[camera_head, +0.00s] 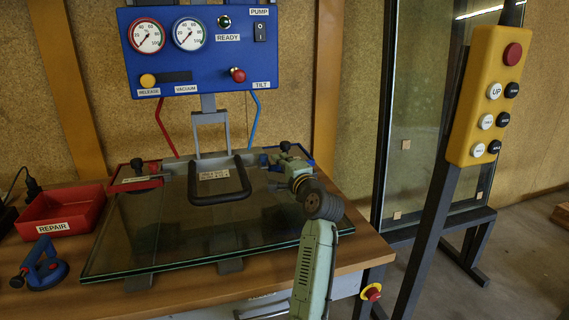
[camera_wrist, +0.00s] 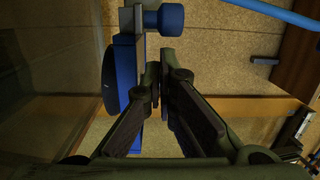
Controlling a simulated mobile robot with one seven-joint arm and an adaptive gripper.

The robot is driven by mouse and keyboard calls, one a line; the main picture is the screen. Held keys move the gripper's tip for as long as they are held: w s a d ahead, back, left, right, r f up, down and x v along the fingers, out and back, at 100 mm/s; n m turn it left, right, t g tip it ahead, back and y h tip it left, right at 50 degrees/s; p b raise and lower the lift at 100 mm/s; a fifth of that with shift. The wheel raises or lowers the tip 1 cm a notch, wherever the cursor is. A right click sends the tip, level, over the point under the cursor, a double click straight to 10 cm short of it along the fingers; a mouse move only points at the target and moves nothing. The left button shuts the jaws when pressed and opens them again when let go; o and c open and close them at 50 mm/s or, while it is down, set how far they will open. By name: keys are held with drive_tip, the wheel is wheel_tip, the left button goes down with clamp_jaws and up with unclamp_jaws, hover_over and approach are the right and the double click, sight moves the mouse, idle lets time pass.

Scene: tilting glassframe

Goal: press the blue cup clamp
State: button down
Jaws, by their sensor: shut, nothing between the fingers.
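The blue cup clamp (camera_head: 270,160) is at the back right of the glass pane, partly hidden behind my gripper and arm. In the wrist view its blue body (camera_wrist: 122,72) is left of my fingertips, with a round blue knob (camera_wrist: 170,18) beyond them. My gripper (camera_head: 282,155) is shut and empty, right at the clamp. In the wrist view its fingertips (camera_wrist: 160,76) are close beside the blue body; I cannot tell if they touch it.
The dark glass pane (camera_head: 150,240) with a black handle (camera_head: 245,180) lies on the wooden table. A red clamp (camera_head: 137,175) is at its back left. A red REPAIR bin (camera_head: 65,205) and a blue hand lifter (camera_head: 42,268) are left. A yellow control pendant (camera_head: 487,95) stands right.

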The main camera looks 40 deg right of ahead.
drive_tip(key=a+v, duration=0.1)
drive_tip(key=v, duration=1.1)
drive_tip(key=shift+r, duration=0.2)
drive_tip(key=shift+f, duration=0.1)
